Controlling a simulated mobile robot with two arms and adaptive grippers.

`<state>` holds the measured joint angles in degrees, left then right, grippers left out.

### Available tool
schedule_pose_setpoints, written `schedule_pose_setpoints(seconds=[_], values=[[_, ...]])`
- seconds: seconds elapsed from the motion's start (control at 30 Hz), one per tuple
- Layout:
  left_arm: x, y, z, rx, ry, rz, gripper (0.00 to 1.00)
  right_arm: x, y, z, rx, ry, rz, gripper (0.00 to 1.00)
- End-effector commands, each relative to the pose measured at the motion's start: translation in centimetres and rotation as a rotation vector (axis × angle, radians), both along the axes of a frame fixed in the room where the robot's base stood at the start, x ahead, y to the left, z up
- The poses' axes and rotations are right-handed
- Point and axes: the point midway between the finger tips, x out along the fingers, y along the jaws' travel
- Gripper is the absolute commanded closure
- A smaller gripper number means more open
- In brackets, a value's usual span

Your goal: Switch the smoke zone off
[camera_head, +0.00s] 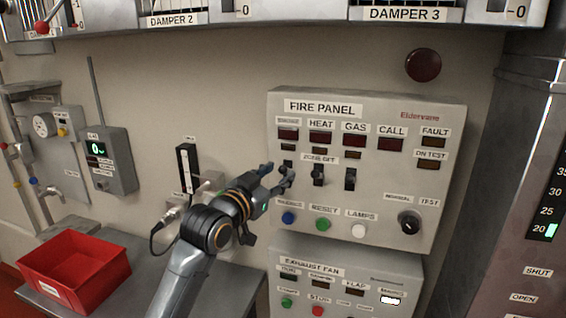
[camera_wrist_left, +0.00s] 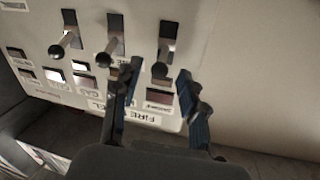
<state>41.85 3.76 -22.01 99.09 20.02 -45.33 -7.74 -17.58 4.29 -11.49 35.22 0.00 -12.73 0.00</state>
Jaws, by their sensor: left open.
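The fire panel (camera_head: 375,165) hangs on the wall, with a row of three black zone switches under the ZONE OFF label. The leftmost, under the smallest-lettered lamp, is the smoke zone switch (camera_head: 287,164); it is partly hidden by my left gripper (camera_head: 279,176). In the left wrist view, the panel is upside down and this switch (camera_wrist_left: 161,70) is the rightmost. There my left gripper (camera_wrist_left: 158,85) is open, with one finger on each side of the switch's knob in the picture. I cannot tell whether they touch. My right gripper is out of view.
The heat switch (camera_head: 318,176) and gas switch (camera_head: 350,179) sit close to the right. Blue (camera_head: 288,217), green (camera_head: 323,224) and white (camera_head: 358,230) buttons lie below. The exhaust fan panel (camera_head: 345,270) is underneath. A red bin (camera_head: 90,292) stands at the lower left.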

Motion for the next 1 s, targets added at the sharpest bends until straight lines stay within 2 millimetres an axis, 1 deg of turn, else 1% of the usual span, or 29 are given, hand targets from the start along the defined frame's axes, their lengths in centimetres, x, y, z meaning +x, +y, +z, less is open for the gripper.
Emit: schedule_pose_setpoints(seconds=[0.03,0.1,0.2,0.4,0.63,0.83,0.87,1.0], values=[[0.7,-0.5,0.3,0.000,0.002,-0.001,0.58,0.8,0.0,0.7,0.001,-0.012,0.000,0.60],[1.4,-0.9,0.2,-0.001,0.003,-0.001,0.58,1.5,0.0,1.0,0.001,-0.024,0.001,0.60],[2.2,-1.3,0.2,0.001,0.001,-0.001,0.58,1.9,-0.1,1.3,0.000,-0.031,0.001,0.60],[2.8,-1.7,0.0,-0.001,0.001,-0.001,0.58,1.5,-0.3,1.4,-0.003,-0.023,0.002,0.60],[2.9,-1.6,-0.1,-0.001,0.001,-0.001,0.58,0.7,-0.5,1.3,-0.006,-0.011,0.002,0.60],[2.8,-1.6,-0.1,-0.001,0.001,-0.001,0.98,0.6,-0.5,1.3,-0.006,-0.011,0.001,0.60],[2.8,-1.6,-0.1,-0.001,0.000,0.000,1.00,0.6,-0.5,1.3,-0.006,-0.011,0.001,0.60],[2.8,-1.6,-0.1,0.000,0.000,0.000,1.00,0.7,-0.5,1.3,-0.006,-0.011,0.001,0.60]])
